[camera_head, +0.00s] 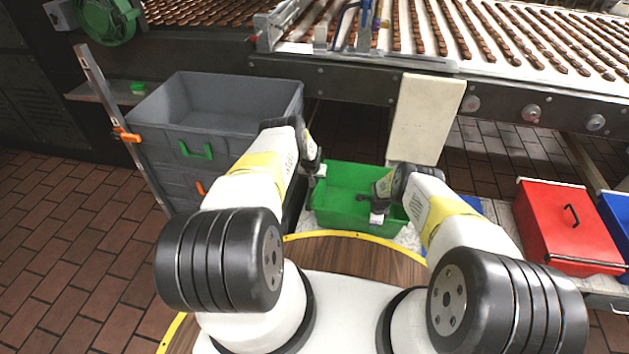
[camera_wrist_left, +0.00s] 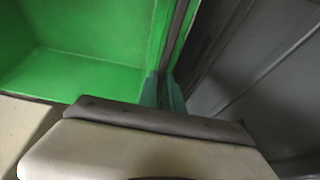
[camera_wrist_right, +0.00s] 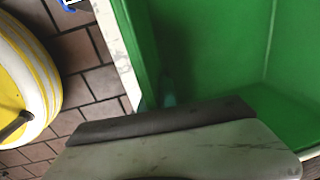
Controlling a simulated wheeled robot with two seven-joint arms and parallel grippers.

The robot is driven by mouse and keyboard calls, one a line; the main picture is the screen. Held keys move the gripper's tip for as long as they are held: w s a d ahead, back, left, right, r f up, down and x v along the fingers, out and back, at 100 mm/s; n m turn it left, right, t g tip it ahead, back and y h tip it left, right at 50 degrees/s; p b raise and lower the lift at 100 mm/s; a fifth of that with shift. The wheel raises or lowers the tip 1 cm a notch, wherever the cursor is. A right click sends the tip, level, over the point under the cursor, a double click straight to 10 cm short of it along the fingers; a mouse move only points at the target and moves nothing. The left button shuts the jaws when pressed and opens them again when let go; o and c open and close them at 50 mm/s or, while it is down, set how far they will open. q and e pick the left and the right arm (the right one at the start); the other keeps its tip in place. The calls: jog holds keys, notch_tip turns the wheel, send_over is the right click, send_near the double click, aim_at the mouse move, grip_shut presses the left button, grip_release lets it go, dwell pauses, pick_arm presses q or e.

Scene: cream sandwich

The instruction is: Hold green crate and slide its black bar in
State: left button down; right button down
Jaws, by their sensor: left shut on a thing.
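The green crate (camera_head: 345,217) sits on a light surface in the middle of the head view, open at the top. My left gripper (camera_head: 318,172) is shut on its left wall; in the left wrist view the teal fingertips (camera_wrist_left: 164,92) straddle the rim. My right gripper (camera_head: 376,210) is over the front right part of the crate. In the right wrist view its fingertips (camera_wrist_right: 158,95) are close together at the crate's wall, and its own body hides part of them. I cannot tell whether they grip anything. I cannot clearly make out the black bar.
A big grey crate (camera_head: 195,120) stands just left of the green crate. A red crate (camera_head: 567,225) and a blue one are at the right. A cream post (camera_head: 424,125) and the conveyor (camera_head: 350,83) stand behind. A round wooden top (camera_head: 340,255) is in front.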

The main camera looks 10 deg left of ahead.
pick_arm(q)
jog(key=shift+d, duration=0.1)
jog(key=d, duration=0.8)
jog(key=shift+d, duration=0.15)
jog(key=c, duration=1.5)
grip_release()
jog(key=shift+d, duration=0.1)
jog(key=v, duration=1.2)
